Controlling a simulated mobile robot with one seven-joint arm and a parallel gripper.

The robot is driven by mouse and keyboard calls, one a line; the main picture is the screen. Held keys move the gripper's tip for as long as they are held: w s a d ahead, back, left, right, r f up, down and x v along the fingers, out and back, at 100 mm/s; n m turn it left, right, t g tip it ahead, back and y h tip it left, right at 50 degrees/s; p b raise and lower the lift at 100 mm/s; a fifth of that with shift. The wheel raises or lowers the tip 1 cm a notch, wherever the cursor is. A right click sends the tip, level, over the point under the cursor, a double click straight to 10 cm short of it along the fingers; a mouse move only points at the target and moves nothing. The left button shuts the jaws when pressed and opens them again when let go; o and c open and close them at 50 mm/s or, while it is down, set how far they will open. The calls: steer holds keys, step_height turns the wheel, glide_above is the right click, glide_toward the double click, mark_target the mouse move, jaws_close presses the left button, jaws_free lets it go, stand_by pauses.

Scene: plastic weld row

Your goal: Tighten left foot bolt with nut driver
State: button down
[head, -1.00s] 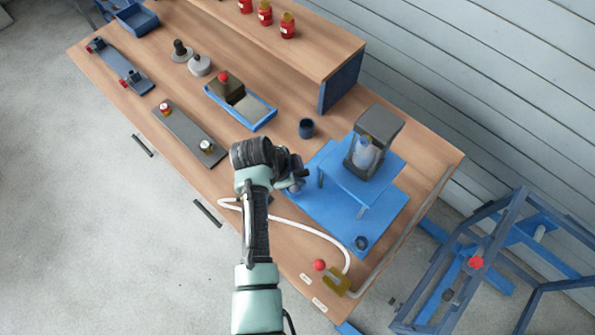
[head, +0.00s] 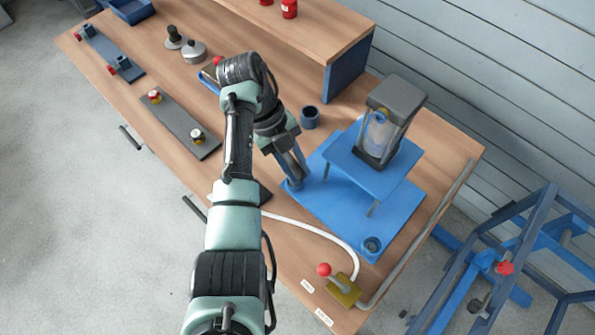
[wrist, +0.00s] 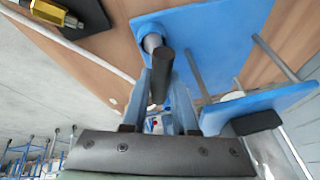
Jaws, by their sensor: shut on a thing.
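A blue fixture base plate (head: 385,218) lies on the bench, with its left corner under my gripper (head: 294,172). My gripper is shut on the dark handle of the nut driver (wrist: 162,75), which shows between the fingers in the wrist view. The driver points at a round grey-blue foot (wrist: 151,42) at the plate's corner, the left foot. I cannot tell whether the driver's tip is seated on the bolt, as the handle hides it. The other foot (head: 371,246), with a dark bolt in a blue ring, stands at the plate's near right corner.
A raised blue platform (head: 350,172) on thin legs carries a dark-topped unit (head: 393,105) just right of my gripper. A dark cup (head: 310,117) stands behind. A white hose (head: 320,232) and a red-knobbed lever (head: 325,270) lie nearer. A grey plate (head: 185,127) lies left.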

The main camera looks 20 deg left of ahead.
steer(key=m, duration=0.1)
steer(key=m+g+p, duration=0.1)
steer(key=m, duration=0.1)
steer(key=shift+a+r+y, duration=0.15)
steer(key=shift+a+y, duration=0.05)
steer(key=shift+y, duration=0.1)
steer(key=m+g, duration=0.1)
steer(key=m, duration=0.2)
steer(key=shift+s+g+y, duration=0.1)
steer(key=shift+g+y, duration=0.2)
steer(key=shift+a+f+m+b, duration=0.1)
steer(key=shift+f+m+b, duration=0.15)
steer(key=shift+m, duration=0.25)
steer(key=shift+s+m+y+b, duration=0.1)
steer(key=shift+m+y+b, duration=0.2)
steer(key=shift+m+b, duration=0.3)
steer(key=shift+g+b, duration=0.3)
steer(key=shift+b, duration=0.35)
steer(key=m+b, duration=0.2)
steer(key=b, duration=0.2)
steer(key=shift+f+y, duration=0.1)
steer(key=shift+y, duration=0.3)
steer(key=shift+s+b, duration=0.2)
steer(key=shift+b, duration=0.15)
steer(key=shift+r+g, duration=0.3)
